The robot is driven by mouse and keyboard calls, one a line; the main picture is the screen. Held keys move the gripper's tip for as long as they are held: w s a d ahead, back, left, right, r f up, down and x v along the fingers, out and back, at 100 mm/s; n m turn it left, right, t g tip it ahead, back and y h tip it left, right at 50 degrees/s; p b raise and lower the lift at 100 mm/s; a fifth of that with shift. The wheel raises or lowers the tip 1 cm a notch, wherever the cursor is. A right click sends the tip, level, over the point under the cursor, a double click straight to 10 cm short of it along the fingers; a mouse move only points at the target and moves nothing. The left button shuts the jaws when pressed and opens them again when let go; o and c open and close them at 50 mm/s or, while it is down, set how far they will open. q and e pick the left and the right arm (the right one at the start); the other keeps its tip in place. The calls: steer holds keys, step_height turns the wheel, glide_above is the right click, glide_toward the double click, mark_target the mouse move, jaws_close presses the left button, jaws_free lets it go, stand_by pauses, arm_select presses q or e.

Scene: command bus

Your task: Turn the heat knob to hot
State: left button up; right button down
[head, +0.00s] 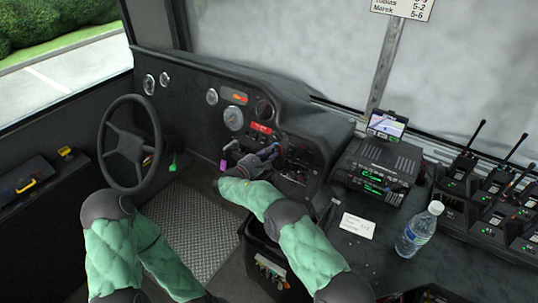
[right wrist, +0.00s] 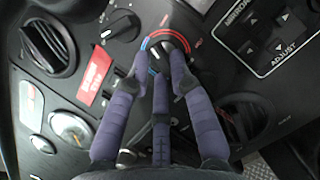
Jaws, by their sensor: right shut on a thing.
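The heat knob (right wrist: 163,50) is a dark round knob on the black dashboard panel, with a blue and red arc around its rim in the right wrist view. My right gripper (right wrist: 160,66) has purple padded fingers, which are closed around the knob and shut on it. In the head view my right gripper (head: 272,152) reaches the panel right of the steering wheel and hides the knob. My left arm shows at the lower left, but its gripper is out of view.
Another knob (right wrist: 120,25), a red label (right wrist: 94,77), round air vents (right wrist: 48,47) and an ADJUST button panel (right wrist: 265,35) surround the knob. The steering wheel (head: 130,142) stands to the left. A radio unit (head: 378,165) and a water bottle (head: 418,230) are to the right.

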steer(key=shift+w+d+r+m+g+h, duration=0.15)
steer(key=shift+d+r+m+g+h, duration=0.2)
steer(key=shift+r+m, duration=0.35)
steer(key=c, duration=1.2)
jaws_free()
steer(key=shift+d, duration=0.1)
steer(key=shift+f, duration=0.25)
steer(key=shift+s+a+f, duration=0.2)
steer(key=v, duration=1.1)
steer(key=shift+s+a+r, duration=0.15)
steer(key=shift+s+r, duration=0.05)
steer(key=shift+s, duration=0.1)
